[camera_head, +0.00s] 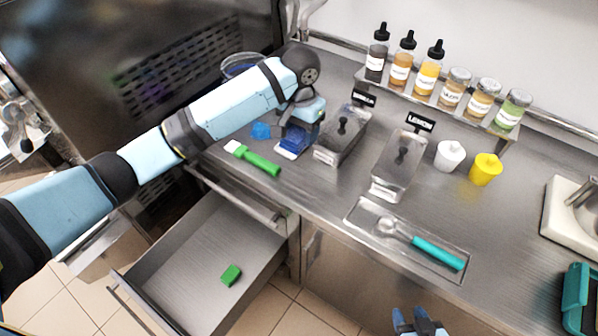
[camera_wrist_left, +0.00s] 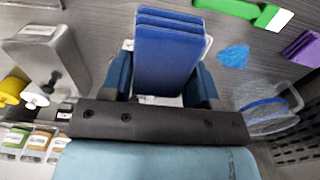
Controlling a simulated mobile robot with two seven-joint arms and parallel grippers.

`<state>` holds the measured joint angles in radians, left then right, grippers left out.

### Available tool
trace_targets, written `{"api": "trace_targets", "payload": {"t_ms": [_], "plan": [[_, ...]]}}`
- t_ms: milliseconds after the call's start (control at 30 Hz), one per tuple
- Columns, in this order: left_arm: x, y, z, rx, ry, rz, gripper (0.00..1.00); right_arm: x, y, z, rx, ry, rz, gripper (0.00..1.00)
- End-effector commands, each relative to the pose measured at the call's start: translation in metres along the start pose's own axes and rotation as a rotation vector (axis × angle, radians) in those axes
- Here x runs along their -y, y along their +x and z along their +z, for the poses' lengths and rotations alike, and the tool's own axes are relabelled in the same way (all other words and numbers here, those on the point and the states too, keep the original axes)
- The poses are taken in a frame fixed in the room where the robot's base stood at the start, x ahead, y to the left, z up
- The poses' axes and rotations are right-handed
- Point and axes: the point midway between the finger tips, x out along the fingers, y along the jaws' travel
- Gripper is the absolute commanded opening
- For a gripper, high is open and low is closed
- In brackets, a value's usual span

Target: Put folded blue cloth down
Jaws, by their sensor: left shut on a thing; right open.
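The folded blue cloth (camera_wrist_left: 168,50) is a layered, dark blue block between the fingers of my left gripper (camera_wrist_left: 165,85) in the left wrist view. In the head view the cloth (camera_head: 292,143) is at the counter's left part, beside a steel container, under my left gripper (camera_head: 297,128). The left gripper is shut on it. I cannot tell whether the cloth touches the counter (camera_head: 330,185). My right gripper (camera_head: 418,322) is open and empty at the bottom edge of the head view, in front of the counter.
A green-handled scraper (camera_head: 255,159) and a crumpled blue piece (camera_head: 261,131) lie left of the cloth. Steel containers (camera_head: 340,140) stand to its right. The drawer (camera_head: 200,262) below is open with a green block (camera_head: 231,275) inside. A scoop (camera_head: 425,245) rests on a tray.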

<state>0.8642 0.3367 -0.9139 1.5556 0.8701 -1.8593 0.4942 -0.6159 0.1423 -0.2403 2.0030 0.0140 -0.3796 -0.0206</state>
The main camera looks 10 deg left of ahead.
Motion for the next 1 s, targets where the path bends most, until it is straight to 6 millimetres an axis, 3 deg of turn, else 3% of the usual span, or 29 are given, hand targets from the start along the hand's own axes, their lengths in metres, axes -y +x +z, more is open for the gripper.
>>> {"api": "trace_targets", "payload": {"t_ms": [200,333,567,833,1000], "plan": [[0.001,0.058,0.001,0.003,-0.002,-0.001,0.36,-0.001,-0.001,-0.001,0.002,0.002,0.003,0.43],[0.001,0.083,0.001,0.002,-0.002,-0.002,0.36,-0.002,-0.001,0.001,0.006,0.002,0.006,0.43],[0.000,0.101,0.000,-0.001,-0.002,0.000,0.36,-0.004,0.000,0.002,0.010,0.002,0.008,0.43],[0.000,0.137,0.001,0.001,-0.002,0.000,0.36,-0.003,-0.001,0.000,0.008,0.002,0.008,0.43],[0.000,0.140,0.001,-0.001,-0.001,-0.001,0.36,-0.003,-0.002,-0.003,0.003,0.001,0.007,0.43]]}}
